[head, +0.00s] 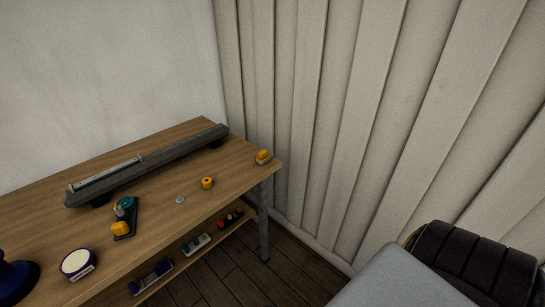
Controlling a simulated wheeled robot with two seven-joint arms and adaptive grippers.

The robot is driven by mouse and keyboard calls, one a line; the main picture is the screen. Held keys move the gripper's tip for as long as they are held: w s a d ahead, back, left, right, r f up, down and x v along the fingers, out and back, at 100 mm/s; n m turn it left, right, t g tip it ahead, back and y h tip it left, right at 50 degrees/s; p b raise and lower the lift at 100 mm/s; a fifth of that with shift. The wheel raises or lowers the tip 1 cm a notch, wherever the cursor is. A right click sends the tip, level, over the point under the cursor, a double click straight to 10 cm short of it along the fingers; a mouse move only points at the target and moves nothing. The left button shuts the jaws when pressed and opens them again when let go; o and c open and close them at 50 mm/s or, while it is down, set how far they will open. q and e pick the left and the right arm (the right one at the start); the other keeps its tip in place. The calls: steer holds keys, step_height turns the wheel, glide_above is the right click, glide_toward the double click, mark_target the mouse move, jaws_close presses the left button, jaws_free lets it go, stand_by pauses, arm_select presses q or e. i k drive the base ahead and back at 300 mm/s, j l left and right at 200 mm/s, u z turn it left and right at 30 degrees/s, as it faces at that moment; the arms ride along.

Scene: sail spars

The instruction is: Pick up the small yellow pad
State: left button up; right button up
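Several small yellow things are on the wooden table (160,212), and I cannot tell for sure which is the pad. One is a yellow block (263,154) with a paler base at the table's right corner. One is a short yellow cylinder (207,183) with a dark top centre, nearer the middle right. One is a rounded yellow piece (121,228) at the near end of a small dark holder (132,218). Neither of my grippers is in view.
A long dark grey spar (165,155) lies along the table's back. A white-topped round tin (78,263), a dark blue object (16,280) and a small grey disc (180,200) are also there. Small items fill a lower shelf (213,237). A pleated wall (350,110) stands behind.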

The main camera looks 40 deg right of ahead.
mark_target(263, 158)
steer(key=i+z, duration=0.1)
steer(key=z, duration=0.3)
steer(key=i+z, duration=0.15)
steer(key=z, duration=0.25)
steer(key=i+z, duration=0.1)
steer(key=z, duration=0.3)
